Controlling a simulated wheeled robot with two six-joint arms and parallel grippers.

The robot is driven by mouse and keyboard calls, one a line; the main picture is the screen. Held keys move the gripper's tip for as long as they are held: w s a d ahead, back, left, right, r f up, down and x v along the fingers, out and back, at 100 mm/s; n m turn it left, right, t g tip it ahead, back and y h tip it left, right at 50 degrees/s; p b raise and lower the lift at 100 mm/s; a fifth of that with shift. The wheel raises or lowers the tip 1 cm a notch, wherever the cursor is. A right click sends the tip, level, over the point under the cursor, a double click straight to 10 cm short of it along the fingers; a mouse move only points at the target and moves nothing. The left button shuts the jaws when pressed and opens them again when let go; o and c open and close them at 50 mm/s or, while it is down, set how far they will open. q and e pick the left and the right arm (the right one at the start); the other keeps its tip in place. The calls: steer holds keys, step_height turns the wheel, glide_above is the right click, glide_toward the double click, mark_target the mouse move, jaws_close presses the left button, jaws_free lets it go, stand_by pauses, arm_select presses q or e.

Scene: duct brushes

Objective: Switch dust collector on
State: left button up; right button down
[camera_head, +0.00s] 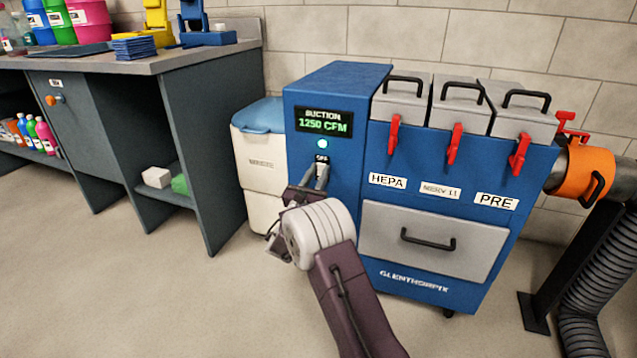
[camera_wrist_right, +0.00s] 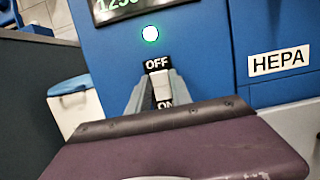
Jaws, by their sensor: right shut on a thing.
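The dust collector is a blue cabinet (camera_head: 340,85) with a display (camera_head: 323,121) reading "SUCTION 1250 CFM" and a lit green lamp (camera_head: 322,144) below it. The lamp also glows in the right wrist view (camera_wrist_right: 150,34). Under the lamp is a switch with an "OFF" label (camera_wrist_right: 157,64) above and an "ON" label (camera_wrist_right: 165,104) below, partly hidden by my gripper. My right gripper (camera_head: 319,174) is at the switch, its fingers shut on the pale switch lever (camera_wrist_right: 161,85). My left gripper is not in view.
A white waste bin with a blue lid (camera_head: 262,115) stands left of the cabinet, beside a grey workbench (camera_head: 205,60). Filter boxes with red latches (camera_head: 456,143) top the cabinet. An orange-collared duct (camera_head: 583,174) and grey hose (camera_head: 605,270) are at right. Floor in front is clear.

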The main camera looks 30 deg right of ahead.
steer(key=c, duration=1.2)
jaws_free()
steer(key=shift+o, duration=0.2)
steer(key=p+v, duration=0.5)
steer(key=v, duration=0.4)
steer(key=shift+f, duration=0.1)
